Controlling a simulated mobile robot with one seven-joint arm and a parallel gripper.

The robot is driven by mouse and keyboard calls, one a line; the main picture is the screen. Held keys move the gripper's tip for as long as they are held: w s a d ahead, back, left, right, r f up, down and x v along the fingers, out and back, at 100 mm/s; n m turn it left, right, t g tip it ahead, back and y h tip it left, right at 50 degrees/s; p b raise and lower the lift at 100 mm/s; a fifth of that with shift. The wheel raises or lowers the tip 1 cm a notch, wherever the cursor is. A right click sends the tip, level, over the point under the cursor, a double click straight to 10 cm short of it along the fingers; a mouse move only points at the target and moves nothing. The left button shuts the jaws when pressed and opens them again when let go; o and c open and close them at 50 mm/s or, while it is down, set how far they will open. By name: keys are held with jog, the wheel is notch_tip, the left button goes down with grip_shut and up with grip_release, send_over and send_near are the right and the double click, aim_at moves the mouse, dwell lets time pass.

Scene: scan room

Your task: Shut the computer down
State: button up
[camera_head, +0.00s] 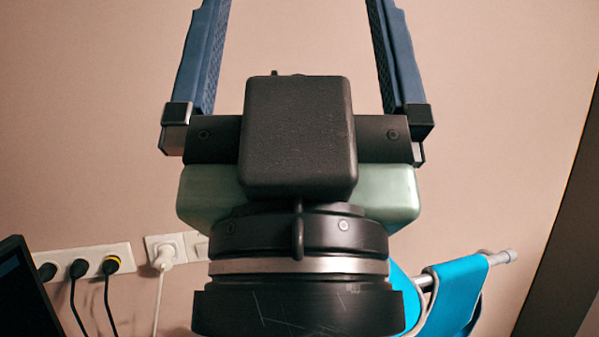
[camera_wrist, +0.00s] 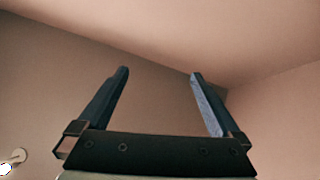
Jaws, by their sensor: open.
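My gripper (camera_head: 298,50) fills the middle of the head view, with its two blue fingers pointing up and spread wide apart. Nothing is between them. In the wrist view my gripper (camera_wrist: 160,85) is also open and empty, facing bare wall and ceiling. A dark screen (camera_head: 22,295), which may be the computer's monitor, is cut off at the lower left edge of the head view, apart from my gripper. Its face shows only in part and I cannot read it. No power button is visible.
A white socket strip (camera_head: 88,258) with black plugs is on the wall at lower left. Another white socket (camera_head: 168,250) holds a white plug. A bright blue cloth item (camera_head: 455,295) on a grey bar is at lower right. The upper wall is clear.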

grip_shut()
dwell(0.3)
dwell(1.2)
